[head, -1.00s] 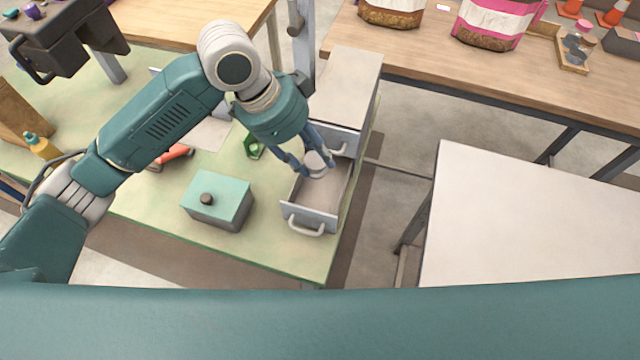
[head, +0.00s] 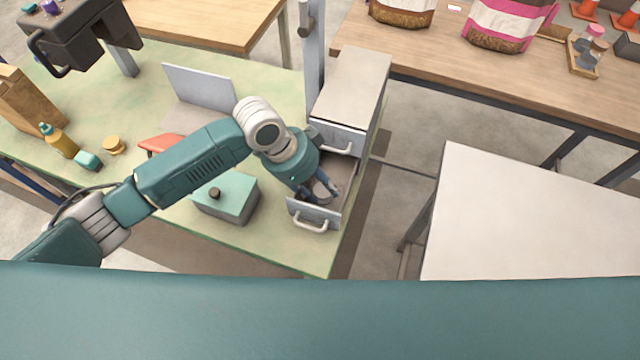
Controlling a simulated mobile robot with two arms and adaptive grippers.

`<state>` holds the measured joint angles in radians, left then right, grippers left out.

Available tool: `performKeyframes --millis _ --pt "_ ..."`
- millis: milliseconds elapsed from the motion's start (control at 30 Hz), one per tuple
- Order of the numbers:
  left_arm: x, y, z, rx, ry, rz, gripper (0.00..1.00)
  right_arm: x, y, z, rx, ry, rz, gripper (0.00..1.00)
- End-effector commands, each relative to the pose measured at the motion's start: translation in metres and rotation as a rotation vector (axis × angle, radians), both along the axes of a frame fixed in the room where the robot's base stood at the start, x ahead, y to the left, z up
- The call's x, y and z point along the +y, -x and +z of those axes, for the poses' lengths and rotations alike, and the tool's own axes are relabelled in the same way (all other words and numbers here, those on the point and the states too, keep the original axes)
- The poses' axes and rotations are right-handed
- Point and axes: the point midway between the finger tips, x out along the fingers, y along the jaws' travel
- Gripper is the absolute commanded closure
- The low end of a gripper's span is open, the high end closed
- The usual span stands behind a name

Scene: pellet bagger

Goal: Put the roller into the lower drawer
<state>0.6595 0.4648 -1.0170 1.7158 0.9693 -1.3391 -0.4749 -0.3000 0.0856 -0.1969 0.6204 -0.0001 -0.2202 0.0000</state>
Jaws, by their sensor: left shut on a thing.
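The lower drawer (head: 310,214) of the small cabinet (head: 352,85) is pulled open. My left gripper (head: 322,193) points down inside the drawer opening. It is shut on the roller (head: 321,187), a light grey piece partly hidden by the fingers. The roller is low within the drawer walls; I cannot tell whether it touches the drawer floor. The upper drawer (head: 337,138) above it looks shut. My right gripper is not in view.
A teal-topped box (head: 226,197) with a dark knob stands left of the drawer. A bare white table (head: 540,220) is at right.

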Motion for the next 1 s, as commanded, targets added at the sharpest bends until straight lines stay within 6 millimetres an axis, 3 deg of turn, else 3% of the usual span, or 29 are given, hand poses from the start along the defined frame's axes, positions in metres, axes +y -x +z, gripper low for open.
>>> performKeyframes --millis 167,200,300,667,767,1000 --pt "0.000 0.000 -0.002 0.000 0.001 0.001 0.94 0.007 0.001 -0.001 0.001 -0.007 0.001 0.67" --pt "0.000 0.000 -0.003 0.000 0.000 0.001 0.62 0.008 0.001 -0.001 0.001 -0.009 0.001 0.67" --pt "0.000 0.000 -0.003 0.000 0.000 0.001 0.45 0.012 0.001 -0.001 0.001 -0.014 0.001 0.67" --pt "0.001 -0.001 0.003 -0.002 0.000 0.001 0.45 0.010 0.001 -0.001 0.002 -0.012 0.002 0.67" --pt "0.006 -0.001 0.014 -0.003 0.001 0.002 0.45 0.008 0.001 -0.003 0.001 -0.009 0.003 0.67" --pt "0.026 0.002 0.061 -0.006 -0.001 0.001 0.45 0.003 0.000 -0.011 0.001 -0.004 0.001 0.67"
